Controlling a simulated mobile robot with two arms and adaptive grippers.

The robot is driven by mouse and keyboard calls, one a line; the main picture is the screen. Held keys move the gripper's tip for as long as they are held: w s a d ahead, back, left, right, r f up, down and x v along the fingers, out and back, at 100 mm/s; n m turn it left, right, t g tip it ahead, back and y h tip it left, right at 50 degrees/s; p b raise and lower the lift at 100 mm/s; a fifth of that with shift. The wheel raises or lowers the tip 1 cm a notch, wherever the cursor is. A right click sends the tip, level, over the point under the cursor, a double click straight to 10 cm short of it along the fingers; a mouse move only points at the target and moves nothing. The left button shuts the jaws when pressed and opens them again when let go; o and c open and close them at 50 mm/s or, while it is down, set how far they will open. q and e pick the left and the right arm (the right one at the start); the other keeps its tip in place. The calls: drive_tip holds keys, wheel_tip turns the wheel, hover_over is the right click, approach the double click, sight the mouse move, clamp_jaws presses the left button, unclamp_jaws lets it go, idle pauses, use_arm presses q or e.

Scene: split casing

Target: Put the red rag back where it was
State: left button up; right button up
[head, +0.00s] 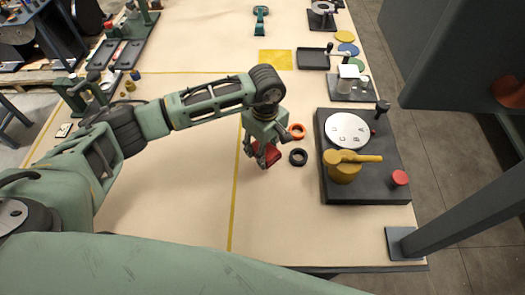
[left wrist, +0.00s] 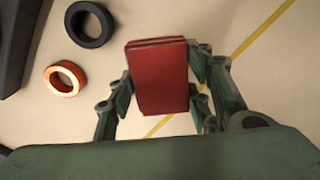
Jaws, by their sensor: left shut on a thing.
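The red rag (left wrist: 160,78) is a folded dark red block between the fingers of my left gripper (left wrist: 165,95) in the left wrist view. In the head view the rag (head: 270,155) shows partly below the left gripper (head: 259,156), whose fingers hide some of it. The left gripper is shut on it, over the table just right of the yellow line. I cannot tell whether the rag touches the table. My right gripper is not in view.
An orange ring (head: 297,131) and a black ring (head: 298,157) lie just right of the left gripper. Farther right is a dark panel (head: 385,155) with a white lettered dial (head: 347,130) and a yellow lever (head: 350,162). A yellow square (head: 275,59) and a black tray (head: 313,60) lie farther back. The table front is clear.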

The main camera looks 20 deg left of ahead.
use_arm(q)
drive_tip(key=shift+w+a+f, duration=0.2)
drive_tip(key=shift+a+f, duration=0.2)
wheel_tip(320, 180, down, 3)
drive_tip(key=shift+f+p, duration=0.15)
drive_tip(key=shift+p, duration=0.65)
drive_tip(key=shift+f, duration=0.2)
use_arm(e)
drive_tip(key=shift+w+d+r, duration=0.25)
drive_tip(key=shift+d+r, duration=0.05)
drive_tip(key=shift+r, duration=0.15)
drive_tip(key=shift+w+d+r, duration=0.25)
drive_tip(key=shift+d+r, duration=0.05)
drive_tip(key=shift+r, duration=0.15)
use_arm(q)
drive_tip(key=shift+f, duration=0.1)
drive_tip(key=shift+f+b, duration=0.15)
drive_tip(key=shift+b, duration=0.15)
drive_tip(key=o, duration=1.2)
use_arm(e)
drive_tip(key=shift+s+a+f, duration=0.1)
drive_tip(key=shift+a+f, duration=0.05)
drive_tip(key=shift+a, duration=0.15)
